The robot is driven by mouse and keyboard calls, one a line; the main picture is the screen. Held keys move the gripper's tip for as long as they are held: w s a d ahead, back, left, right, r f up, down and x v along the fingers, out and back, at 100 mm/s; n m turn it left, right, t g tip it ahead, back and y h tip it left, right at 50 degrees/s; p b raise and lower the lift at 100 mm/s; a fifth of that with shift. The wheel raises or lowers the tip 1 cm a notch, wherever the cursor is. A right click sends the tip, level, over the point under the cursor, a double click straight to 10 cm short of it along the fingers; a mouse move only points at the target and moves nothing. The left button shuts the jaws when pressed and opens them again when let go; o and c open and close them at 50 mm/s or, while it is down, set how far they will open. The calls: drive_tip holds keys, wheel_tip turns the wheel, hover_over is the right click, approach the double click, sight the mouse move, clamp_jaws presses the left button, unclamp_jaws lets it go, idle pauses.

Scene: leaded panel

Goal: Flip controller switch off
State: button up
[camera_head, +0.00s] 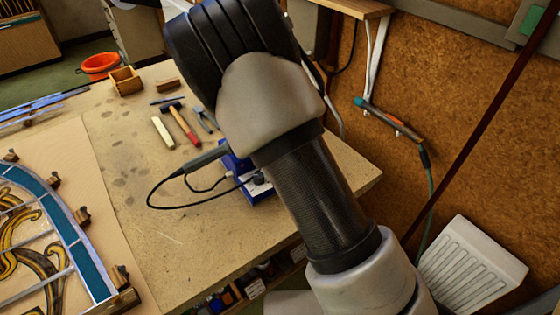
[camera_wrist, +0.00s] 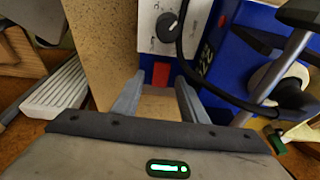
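The controller is a blue box (camera_head: 262,190) near the right end of the workbench, partly hidden behind my arm in the head view. In the wrist view its white front panel (camera_wrist: 148,42) carries a dark round knob (camera_wrist: 168,26) and a red switch (camera_wrist: 161,74) below it. Which way the switch is set is too small to tell. My gripper (camera_wrist: 159,84) is open and empty, with its two grey fingers apart. In the wrist view the fingertips lie on either side of and just below the red switch; contact is not clear. The head view does not show the fingers.
A black cable (camera_wrist: 190,70) crosses right of the switch, beside a blue stand (camera_wrist: 246,66). A soldering iron (camera_head: 203,159), a hammer (camera_head: 185,124) and a leaded panel (camera_head: 85,255) lie on the workbench (camera_head: 130,170). A white ribbed panel (camera_head: 470,268) stands at the right.

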drive_tip(key=v, duration=1.7)
drive_tip(key=shift+r, duration=0.25)
drive_tip(key=s+d+r+n+t+y, duration=0.1)
drive_tip(key=s+d+r+n, duration=0.2)
drive_tip(key=s, duration=0.5)
drive_tip(key=s+d+r+n+t, duration=0.1)
drive_tip(key=s+d+r+n, duration=0.2)
drive_tip(key=s+d+n, duration=0.2)
drive_tip(key=s+d+r+n+t+y, duration=0.1)
drive_tip(key=s+d+r+n+t, duration=0.1)
drive_tip(key=s+d, duration=0.5)
drive_tip(key=s+r+n, duration=0.1)
drive_tip(key=s+r, duration=0.1)
drive_tip(key=s, duration=0.2)
drive_tip(key=shift+s+d+n+y+p, duration=0.3)
drive_tip(key=shift+d+n+p, duration=0.05)
drive_tip(key=shift+d+n, duration=0.05)
